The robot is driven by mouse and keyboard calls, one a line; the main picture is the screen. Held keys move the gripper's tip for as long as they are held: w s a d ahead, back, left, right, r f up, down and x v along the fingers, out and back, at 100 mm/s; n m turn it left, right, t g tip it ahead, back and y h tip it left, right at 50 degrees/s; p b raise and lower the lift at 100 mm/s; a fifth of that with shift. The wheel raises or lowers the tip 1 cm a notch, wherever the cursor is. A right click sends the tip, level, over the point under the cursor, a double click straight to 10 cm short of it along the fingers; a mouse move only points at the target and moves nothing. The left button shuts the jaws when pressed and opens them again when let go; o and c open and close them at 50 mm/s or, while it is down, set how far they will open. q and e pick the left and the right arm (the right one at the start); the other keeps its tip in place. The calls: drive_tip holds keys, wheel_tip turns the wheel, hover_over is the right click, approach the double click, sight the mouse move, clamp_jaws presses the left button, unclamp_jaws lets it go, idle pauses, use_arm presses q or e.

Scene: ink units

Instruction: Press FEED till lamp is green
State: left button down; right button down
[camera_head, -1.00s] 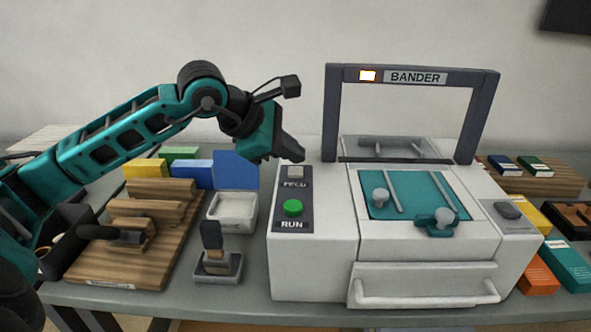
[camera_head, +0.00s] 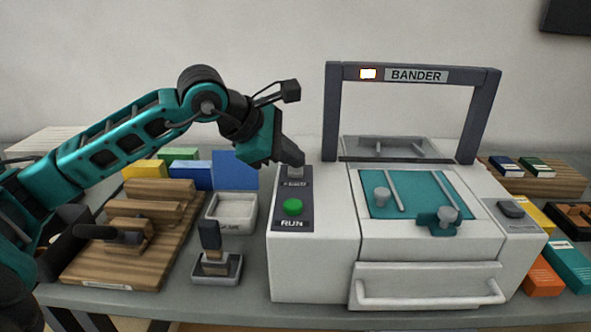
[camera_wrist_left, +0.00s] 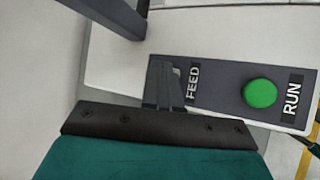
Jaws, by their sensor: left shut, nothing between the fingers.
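The BANDER machine (camera_head: 410,270) stands on the bench, with a dark frame over its teal bed. Its lamp (camera_head: 368,74) on the top bar glows whitish with a red-orange edge, not green. The grey FEED button (camera_head: 295,172) is at the top of the dark panel, above the green RUN button (camera_head: 293,206). My left gripper (camera_head: 293,160) is shut and empty, its fingertips at the FEED button. In the left wrist view the shut fingers (camera_wrist_left: 163,85) cover the FEED button beside its label; whether they touch it I cannot tell. The RUN button (camera_wrist_left: 260,93) is clear of them.
A white tray (camera_head: 232,212) and a stamp on a grey base (camera_head: 217,265) stand left of the machine. A wooden board (camera_head: 120,265) lies farther left, with coloured boxes behind. More boxes and a dark tray are at the right. The machine's upright is close to the gripper.

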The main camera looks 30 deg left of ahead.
sight(291, 171)
use_arm(q)
drive_tip(key=shift+f+b, duration=0.35)
idle(0.6)
drive_tip(key=shift+r+p, duration=0.65)
drive_tip(key=shift+r, duration=0.3)
wheel_tip(291, 171, up, 5)
drive_tip(key=p, duration=0.3)
drive_tip(key=shift+p, duration=0.4)
idle(0.6)
